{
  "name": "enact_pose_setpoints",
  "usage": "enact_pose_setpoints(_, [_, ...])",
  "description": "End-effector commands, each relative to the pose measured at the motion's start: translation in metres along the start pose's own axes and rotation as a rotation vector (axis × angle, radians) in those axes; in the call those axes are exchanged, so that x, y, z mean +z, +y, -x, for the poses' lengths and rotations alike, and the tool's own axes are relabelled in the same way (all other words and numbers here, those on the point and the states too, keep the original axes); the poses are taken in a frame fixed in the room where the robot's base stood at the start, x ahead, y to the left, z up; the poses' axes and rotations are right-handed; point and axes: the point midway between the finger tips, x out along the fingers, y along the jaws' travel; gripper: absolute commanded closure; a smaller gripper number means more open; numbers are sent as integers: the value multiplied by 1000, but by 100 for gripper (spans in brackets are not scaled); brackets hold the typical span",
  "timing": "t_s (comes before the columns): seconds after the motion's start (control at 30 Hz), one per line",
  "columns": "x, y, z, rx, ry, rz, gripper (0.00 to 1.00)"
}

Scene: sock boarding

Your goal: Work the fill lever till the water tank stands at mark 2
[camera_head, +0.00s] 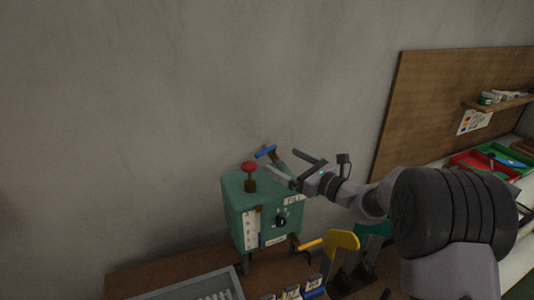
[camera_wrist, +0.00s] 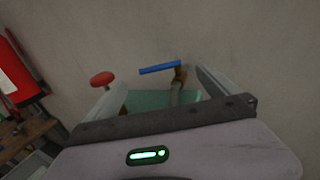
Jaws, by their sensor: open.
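The green tank box (camera_head: 233,204) stands on the brown bench; its top also shows in the wrist view (camera_wrist: 150,98). A white marked strip (camera_head: 251,230) is on its front; its level is too small to read. A lever with a blue handle (camera_head: 265,152) rises behind the top, and the handle shows in the wrist view (camera_wrist: 160,69). A lever with a yellow handle (camera_head: 310,245) sticks out low at the right. My gripper (camera_head: 280,161) is open above the box. In the wrist view the blue handle lies ahead, between and beyond the fingers, apparently untouched.
A red mushroom knob (camera_head: 249,167) stands on the box, close to my left finger in the wrist view. A black dial (camera_head: 281,221) is on the front. A grey tray (camera_head: 190,290) lies at front left. The wall is close behind.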

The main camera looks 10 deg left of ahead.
Motion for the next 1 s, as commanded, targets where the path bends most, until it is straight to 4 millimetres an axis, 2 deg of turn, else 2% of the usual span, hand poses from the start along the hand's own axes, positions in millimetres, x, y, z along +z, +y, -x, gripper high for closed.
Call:
enact_pose_setpoints(0.2, [-2,1,-50,3,0,2,0])
enact_pose_setpoints(0.33, [-1,0,-70,2,0,2,0])
enact_pose_setpoints(0.5, [0,1,-83,1,0,1,0])
enact_pose_setpoints(0.77, [0,0,-85,1,0,1,0])
enact_pose_setpoints(1.0, [0,0,-85,1,0,1,45])
